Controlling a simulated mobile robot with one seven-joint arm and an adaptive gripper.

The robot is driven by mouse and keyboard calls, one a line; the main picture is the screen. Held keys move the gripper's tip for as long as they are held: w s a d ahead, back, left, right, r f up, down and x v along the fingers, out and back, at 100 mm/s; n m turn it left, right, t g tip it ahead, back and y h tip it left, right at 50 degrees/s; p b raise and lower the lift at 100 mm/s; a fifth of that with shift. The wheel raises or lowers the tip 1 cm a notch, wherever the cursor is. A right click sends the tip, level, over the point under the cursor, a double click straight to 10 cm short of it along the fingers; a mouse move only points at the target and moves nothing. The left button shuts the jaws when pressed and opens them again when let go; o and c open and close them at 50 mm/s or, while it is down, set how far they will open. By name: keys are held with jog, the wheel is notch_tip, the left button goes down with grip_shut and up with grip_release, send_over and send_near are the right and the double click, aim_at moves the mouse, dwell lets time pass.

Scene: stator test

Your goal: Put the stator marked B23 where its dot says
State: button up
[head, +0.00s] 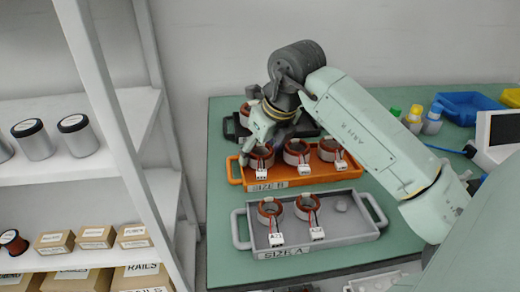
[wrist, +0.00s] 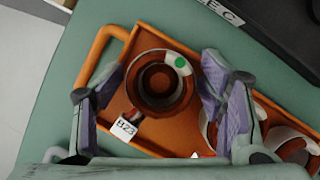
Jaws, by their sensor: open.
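The stator marked B23 (wrist: 135,92) is a dark ring with copper windings and a pale rim. It sits at the left end of the orange SIZE B tray (wrist: 103,45). Its white tag (wrist: 124,129) reads B23, and a green dot (wrist: 180,62) is on its rim. In the head view this stator (head: 261,160) is partly hidden by my gripper (head: 258,138). In the wrist view my gripper (wrist: 160,85) is open, with one finger on each side of the stator. I cannot tell whether the fingers touch it.
Two more stators (head: 296,152) (head: 331,150) share the orange tray. The grey SIZE A tray (head: 355,240) in front holds two stators and a small round piece. A black tray (head: 229,127), lettered C, lies behind. Bottles, bins and a screen stand at the right; shelves at the left.

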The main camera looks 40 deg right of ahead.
jog(key=shift+r, duration=0.1)
jog(key=shift+r+p, duration=1.25)
jog(key=shift+r, duration=1.2)
jog(key=shift+o, duration=0.5)
jog(key=o, duration=0.4)
jog(key=shift+o, duration=0.2)
jog(key=v, duration=1.2)
jog(key=shift+r, duration=0.1)
